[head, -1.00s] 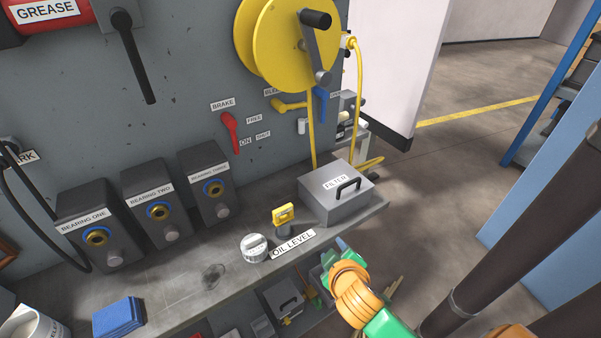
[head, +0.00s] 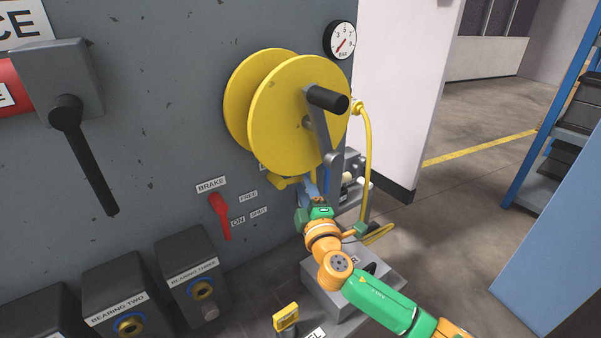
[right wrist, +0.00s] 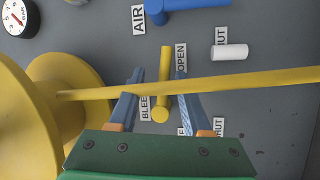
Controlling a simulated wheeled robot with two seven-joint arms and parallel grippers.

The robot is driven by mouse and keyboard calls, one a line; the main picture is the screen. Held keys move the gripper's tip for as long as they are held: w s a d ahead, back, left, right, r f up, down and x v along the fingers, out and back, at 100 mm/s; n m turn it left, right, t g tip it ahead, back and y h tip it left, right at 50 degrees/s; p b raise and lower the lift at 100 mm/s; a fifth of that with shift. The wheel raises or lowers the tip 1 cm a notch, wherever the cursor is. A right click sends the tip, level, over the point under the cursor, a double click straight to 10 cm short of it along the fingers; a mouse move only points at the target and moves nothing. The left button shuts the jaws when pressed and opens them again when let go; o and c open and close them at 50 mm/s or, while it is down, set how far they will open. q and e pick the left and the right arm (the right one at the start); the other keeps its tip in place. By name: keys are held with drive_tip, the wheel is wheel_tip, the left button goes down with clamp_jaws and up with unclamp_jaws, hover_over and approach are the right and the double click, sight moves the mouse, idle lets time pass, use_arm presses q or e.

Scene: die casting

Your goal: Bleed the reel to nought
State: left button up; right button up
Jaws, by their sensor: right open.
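The yellow reel (head: 298,118) with its black-gripped crank (head: 328,99) is mounted on the grey wall panel. The yellow bleed handle (head: 283,182) sits below it, partly hidden by the reel and my gripper in the head view. My right gripper (head: 309,188) is just under the reel. In the right wrist view, my right gripper (right wrist: 158,78) is open, with the bleed handle (right wrist: 164,88) seen between its fingers, beside the OPEN label. I cannot tell whether they touch. The BAR gauge (head: 340,41) is at the upper right; its reading is too small to tell. My left gripper is not visible.
A yellow hose (right wrist: 240,82) crosses the view near my fingers. The blue air handle (right wrist: 185,4) is close by. The red brake lever (head: 220,216) hangs down by the ON label. The grey filter box (head: 330,285) lies under my right arm.

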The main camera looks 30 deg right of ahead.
drive_tip(key=w, duration=0.2)
drive_tip(key=w+d, duration=0.1)
drive_tip(key=shift+w+d+f, duration=0.1)
drive_tip(key=shift+w+f, duration=0.15)
drive_tip(key=shift+w, duration=0.1)
drive_tip(key=shift+s+r, duration=0.2)
drive_tip(key=shift+s, duration=0.05)
clamp_jaws()
idle(0.9)
